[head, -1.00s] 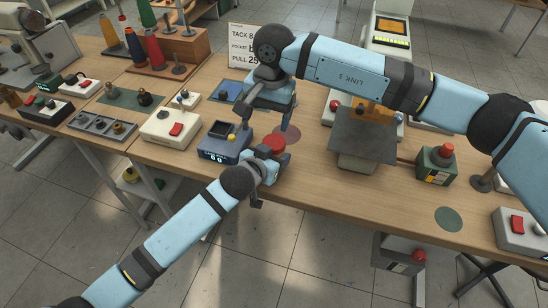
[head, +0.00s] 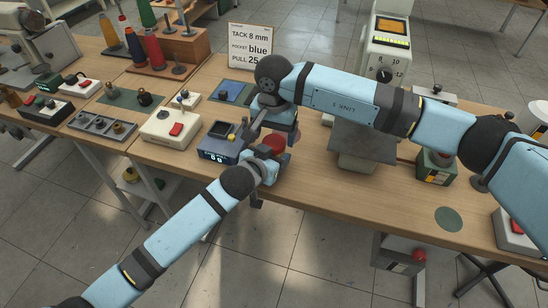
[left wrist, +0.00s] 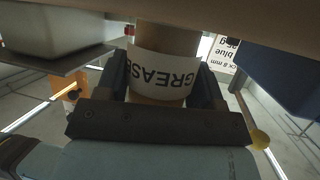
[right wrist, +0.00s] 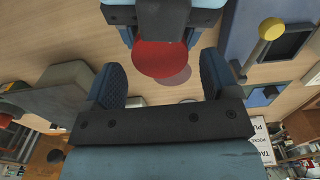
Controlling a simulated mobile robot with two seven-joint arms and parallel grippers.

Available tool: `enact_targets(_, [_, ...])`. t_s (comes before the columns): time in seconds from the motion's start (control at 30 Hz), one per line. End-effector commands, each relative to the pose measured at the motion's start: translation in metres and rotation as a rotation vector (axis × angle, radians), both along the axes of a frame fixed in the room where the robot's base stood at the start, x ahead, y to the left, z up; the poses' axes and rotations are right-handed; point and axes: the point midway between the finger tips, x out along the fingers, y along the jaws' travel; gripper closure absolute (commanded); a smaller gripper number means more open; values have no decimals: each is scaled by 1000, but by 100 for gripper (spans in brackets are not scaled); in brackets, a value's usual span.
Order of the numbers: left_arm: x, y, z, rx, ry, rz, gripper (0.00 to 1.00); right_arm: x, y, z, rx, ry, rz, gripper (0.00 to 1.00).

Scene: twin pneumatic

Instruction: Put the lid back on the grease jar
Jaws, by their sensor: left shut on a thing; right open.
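The grease jar (left wrist: 165,65) is tan with a white GREASE label, upside down in the left wrist view. My left gripper (left wrist: 161,80) is shut around its sides; the gripper also shows in the head view (head: 267,160). A red round top (head: 274,144) shows at the jar in the head view, and as a red disc (right wrist: 158,58) in the right wrist view. I cannot tell whether it is a seated lid. My right gripper (right wrist: 160,72) is open, its fingers on either side of the red disc in that view. Contact is not clear.
A blue box (head: 216,146) with a display and yellow knob stands close left of the jar. A grey machine plate (head: 360,143) is to the right. A sign (head: 250,45) stands behind. The table front right, around a green disc (head: 449,219), is mostly clear.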

Motion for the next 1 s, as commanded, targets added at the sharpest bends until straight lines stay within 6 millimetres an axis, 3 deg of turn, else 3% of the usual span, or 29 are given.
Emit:
enact_targets(0.2, [0,0,0,1,1,0,100,0,0,-18,0,0,-1,19])
enact_targets(0.5, [0,0,0,1,1,0,100,0,0,-20,0,0,0,19])
enact_targets(0.73, [0,0,0,1,1,0,100,0,0,-20,0,0,0,68])
enact_targets(0.87, [0,0,0,1,1,0,100,0,0,-19,0,0,-11,69])
enact_targets(1.0, [0,0,0,1,1,0,100,0,0,-19,0,0,-150,69])
